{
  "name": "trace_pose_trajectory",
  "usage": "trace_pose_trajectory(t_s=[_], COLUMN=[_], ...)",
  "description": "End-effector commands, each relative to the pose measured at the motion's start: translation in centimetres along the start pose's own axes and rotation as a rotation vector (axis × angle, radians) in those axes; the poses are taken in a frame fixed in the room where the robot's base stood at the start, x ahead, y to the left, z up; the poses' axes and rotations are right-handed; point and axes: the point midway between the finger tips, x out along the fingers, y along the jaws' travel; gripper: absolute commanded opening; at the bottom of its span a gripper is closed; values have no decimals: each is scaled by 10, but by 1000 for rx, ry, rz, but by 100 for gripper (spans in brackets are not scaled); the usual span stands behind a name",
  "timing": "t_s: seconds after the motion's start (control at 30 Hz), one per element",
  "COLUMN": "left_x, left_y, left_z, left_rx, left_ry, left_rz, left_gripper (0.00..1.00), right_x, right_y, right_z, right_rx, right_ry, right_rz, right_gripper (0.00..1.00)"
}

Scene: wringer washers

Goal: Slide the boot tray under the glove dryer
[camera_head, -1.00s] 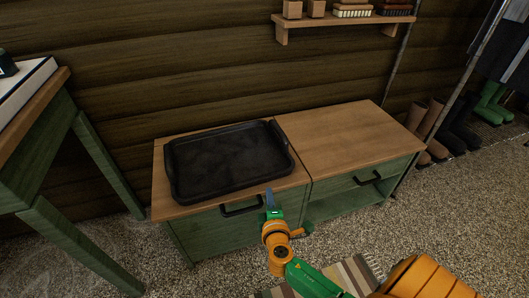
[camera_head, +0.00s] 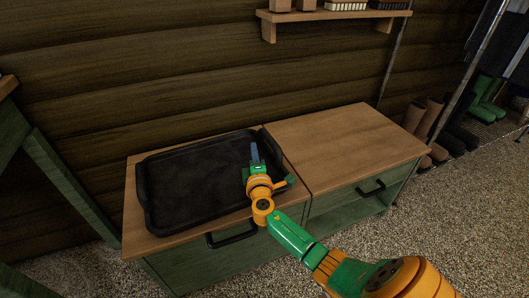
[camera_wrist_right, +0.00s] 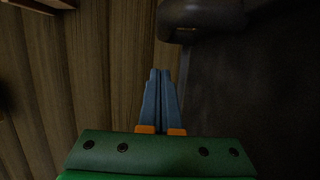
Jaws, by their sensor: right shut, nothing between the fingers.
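The boot tray (camera_head: 190,185) is a black, shallow, rounded rectangle lying flat on the left part of a wooden bench top. Its dark surface and a rim corner also fill the right side of the right wrist view (camera_wrist_right: 250,100). My right gripper (camera_head: 255,150) is over the right part of the tray, its blue fingers together and empty. In the right wrist view its fingertips (camera_wrist_right: 160,75) appear beside the tray's edge; I cannot tell if they touch it. No glove dryer can be made out in the current views. My left gripper is not in view.
The bench's right top (camera_head: 345,145) is bare. Its green front has black handles (camera_head: 371,187). A wall shelf (camera_head: 335,16) with brushes hangs above the bench. A green table leg (camera_head: 70,185) stands at left. Boots (camera_head: 430,115) stand at right.

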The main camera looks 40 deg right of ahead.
Motion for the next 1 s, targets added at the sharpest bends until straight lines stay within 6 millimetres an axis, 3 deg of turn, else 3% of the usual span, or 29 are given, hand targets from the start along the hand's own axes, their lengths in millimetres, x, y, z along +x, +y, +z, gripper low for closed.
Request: trace_pose_trajectory(t_s=[0.2, 0.67, 0.77, 1.0], left_x=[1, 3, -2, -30], left_y=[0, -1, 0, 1], left_z=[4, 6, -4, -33], left_rx=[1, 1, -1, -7], left_ry=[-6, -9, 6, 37], left_rz=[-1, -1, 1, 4], left_gripper=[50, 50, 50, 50], right_x=[5, 7, 11, 28], right_y=[0, -1, -3, -6], right_z=[28, 36, 54, 123], right_rx=[-3, -3, -5, -8], right_ry=[-1, -1, -4, -5], right_rz=[-2, -2, -3, -2], right_gripper=[0, 0, 0, 0])
